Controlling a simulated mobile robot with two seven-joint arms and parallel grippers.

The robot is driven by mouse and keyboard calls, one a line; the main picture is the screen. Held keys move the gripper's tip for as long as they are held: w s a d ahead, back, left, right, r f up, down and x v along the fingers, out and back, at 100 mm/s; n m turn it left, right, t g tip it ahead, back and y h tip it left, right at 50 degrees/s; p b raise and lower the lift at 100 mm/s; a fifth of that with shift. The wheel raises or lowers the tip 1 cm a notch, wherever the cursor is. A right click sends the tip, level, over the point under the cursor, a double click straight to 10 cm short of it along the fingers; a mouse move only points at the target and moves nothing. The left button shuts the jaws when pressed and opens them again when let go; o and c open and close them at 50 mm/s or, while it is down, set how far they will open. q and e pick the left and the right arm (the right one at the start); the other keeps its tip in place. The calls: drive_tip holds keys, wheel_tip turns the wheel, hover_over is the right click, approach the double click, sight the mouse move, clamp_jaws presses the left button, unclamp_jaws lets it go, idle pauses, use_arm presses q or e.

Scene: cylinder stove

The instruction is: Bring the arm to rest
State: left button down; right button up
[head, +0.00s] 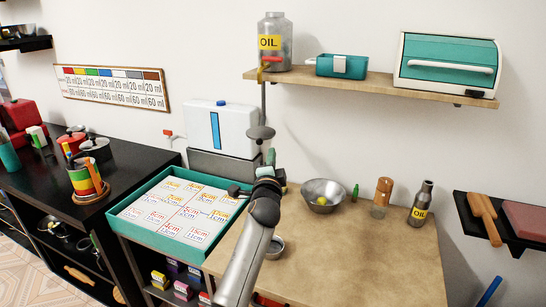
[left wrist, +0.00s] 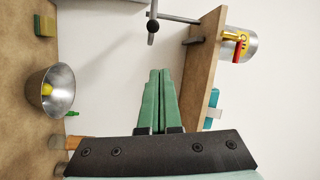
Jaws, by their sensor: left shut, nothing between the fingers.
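My left arm reaches up from the lower middle of the head view. My left gripper (head: 271,157) is above the back of the wooden table, in front of the white wall. Its green fingers show in the left wrist view (left wrist: 160,75); they are pressed together with nothing between them. The gripper is raised, apart from the bowl and the shelf. My right gripper is not in view.
A metal bowl (head: 324,194) with a yellow item, a brown-topped bottle (head: 382,197) and an oil bottle (head: 420,203) stand on the table (head: 340,260). A wall shelf (head: 372,84) is above. A teal-edged tray (head: 130,230) lies left. The table's front right is clear.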

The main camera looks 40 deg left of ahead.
use_arm(q)
drive_tip(key=shift+s+d, duration=0.1)
drive_tip(key=shift+s, duration=0.1)
drive_tip(key=s+d+f+n+g+h, duration=0.1)
drive_tip(key=s+d+f+h, duration=0.3)
drive_tip(key=f, duration=0.4)
drive_tip(key=s+d+f+g+h, duration=0.1)
drive_tip(key=s+d+f, duration=0.4)
drive_tip(key=f, duration=0.4)
drive_tip(key=s+d+f+n+g+h, duration=0.1)
drive_tip(key=s+d+f+h, duration=0.3)
drive_tip(key=f, duration=0.4)
drive_tip(key=s+d+f+n+g+h, duration=0.1)
drive_tip(key=s+d+f, duration=0.2)
drive_tip(key=s, duration=0.4)
drive_tip(key=s+d+f+n+g+h, duration=0.1)
drive_tip(key=s+d+f+n, duration=0.1)
drive_tip(key=s+d+f, duration=0.2)
drive_tip(key=s+d+f+n+g+h, duration=0.1)
drive_tip(key=s+d+f, duration=0.3)
drive_tip(key=s, duration=0.7)
drive_tip(key=shift+d+f+n+g, duration=0.25)
drive_tip(key=shift+d+n+g, duration=0.25)
